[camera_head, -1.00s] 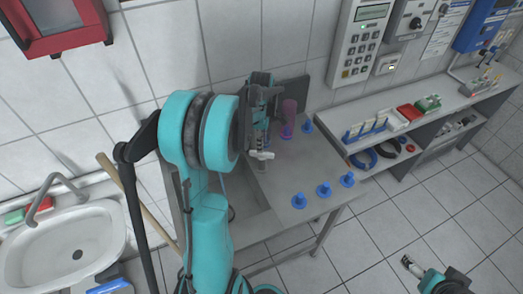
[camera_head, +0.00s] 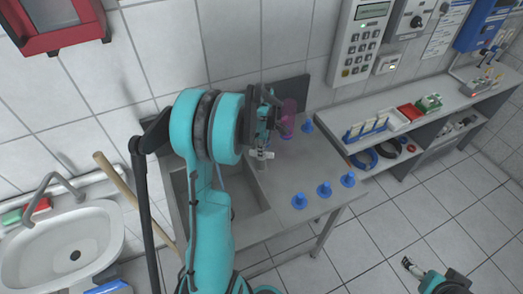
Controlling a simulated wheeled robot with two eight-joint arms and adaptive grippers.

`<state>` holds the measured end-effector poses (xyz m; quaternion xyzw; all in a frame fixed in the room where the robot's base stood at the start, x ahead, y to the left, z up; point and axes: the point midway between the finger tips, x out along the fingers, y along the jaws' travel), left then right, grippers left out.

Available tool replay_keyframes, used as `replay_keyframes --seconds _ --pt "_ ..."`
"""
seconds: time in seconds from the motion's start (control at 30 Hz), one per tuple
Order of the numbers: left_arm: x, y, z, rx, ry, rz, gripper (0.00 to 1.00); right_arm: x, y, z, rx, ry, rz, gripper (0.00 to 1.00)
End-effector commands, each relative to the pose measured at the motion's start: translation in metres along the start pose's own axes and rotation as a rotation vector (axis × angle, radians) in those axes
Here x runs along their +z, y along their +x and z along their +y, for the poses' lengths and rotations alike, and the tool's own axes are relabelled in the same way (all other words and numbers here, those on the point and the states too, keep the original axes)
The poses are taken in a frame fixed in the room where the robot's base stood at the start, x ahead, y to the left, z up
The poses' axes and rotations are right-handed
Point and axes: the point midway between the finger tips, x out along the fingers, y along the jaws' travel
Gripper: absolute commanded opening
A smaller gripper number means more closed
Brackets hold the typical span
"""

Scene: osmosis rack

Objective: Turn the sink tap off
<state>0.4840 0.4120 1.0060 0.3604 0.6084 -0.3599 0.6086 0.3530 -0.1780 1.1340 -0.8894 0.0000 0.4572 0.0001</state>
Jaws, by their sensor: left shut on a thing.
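The metal sink (camera_head: 235,205) is set in the bench at the middle, partly hidden by my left arm. My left gripper (camera_head: 264,128) is at the back of this sink, shut on the sink tap. A small pale part of the tap (camera_head: 262,154) shows just below the fingers; the rest is hidden behind the gripper. I cannot tell whether water runs. My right gripper (camera_head: 411,265) is low at the right, over the floor and away from the sink; its opening is too small to tell.
A purple cylinder (camera_head: 287,118) stands close to the right of my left gripper. Several blue pegs (camera_head: 324,189) stand on the bench. A white washbasin (camera_head: 40,245) with its own tap (camera_head: 52,184) and a wooden stick (camera_head: 130,192) are at the left.

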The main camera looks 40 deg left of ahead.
Motion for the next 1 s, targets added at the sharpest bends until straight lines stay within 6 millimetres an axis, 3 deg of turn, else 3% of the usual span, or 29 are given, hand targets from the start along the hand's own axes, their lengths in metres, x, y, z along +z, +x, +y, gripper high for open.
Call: replay_keyframes --seconds 0.37,1.0 --pt "0.0 0.002 -0.001 -0.002 -0.101 0.0 0.0 0.002 0.003 0.0 0.0 0.0 0.0 0.8" --pt "0.0 0.002 -0.001 -0.003 -0.526 0.0 0.0 0.008 0.011 0.0 0.0 0.0 0.0 0.8"
